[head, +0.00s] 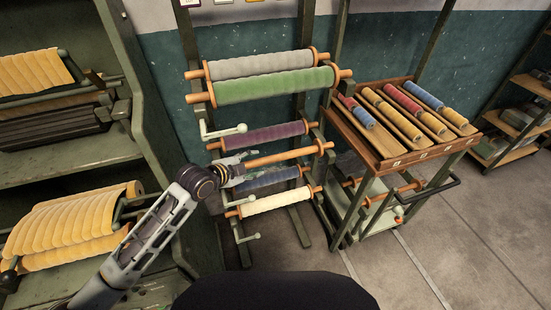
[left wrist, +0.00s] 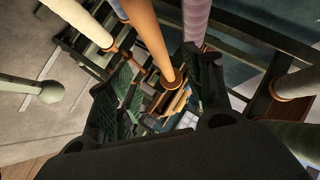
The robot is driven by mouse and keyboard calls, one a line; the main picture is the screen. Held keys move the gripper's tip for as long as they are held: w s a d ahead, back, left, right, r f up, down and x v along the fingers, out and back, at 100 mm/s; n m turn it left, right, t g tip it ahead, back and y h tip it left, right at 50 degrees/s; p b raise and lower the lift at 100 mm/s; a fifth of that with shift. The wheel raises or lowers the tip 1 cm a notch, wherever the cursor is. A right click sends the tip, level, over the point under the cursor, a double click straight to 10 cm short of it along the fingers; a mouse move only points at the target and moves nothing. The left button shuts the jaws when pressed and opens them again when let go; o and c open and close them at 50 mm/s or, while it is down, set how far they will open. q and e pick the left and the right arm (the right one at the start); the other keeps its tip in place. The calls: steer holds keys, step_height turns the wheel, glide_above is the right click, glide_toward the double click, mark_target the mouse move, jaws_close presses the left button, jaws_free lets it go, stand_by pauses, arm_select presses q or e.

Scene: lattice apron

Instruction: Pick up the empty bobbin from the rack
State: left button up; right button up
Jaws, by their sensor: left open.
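The empty bobbin (head: 285,157) is a bare wooden rod lying across the green rack (head: 306,110), between the purple roll and the blue roll. My left gripper (head: 236,168) is at the bobbin's left end and is open. In the left wrist view the bare bobbin (left wrist: 148,38) reaches down toward the space between the spread fingers of the left gripper (left wrist: 163,92). I cannot tell whether the fingers touch it. The bobbin's left tip is partly hidden by the gripper in the head view. My right gripper is not in view.
Grey, green (head: 275,86), purple (head: 264,135), blue (head: 272,179) and cream (head: 277,202) rolls sit close above and below. A crank handle (head: 226,130) sticks out at left. A wooden cart (head: 410,157) stands right; a green shelf (head: 75,160) stands left.

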mark_target(271, 159)
arm_select(q)
steer(key=shift+x, duration=4.1)
steer(key=shift+d, duration=0.1)
steer(key=shift+w+d+f+p, duration=0.3)
steer(key=shift+w+d, duration=0.1)
steer(key=shift+d, duration=0.1)
steer(key=shift+w+d+f+p, duration=0.25)
steer(key=shift+w+d, duration=0.1)
steer(key=shift+d, duration=0.15)
steer(key=shift+x, duration=1.25)
steer(key=shift+c, duration=0.2)
steer(key=shift+r, duration=0.1)
jaws_close()
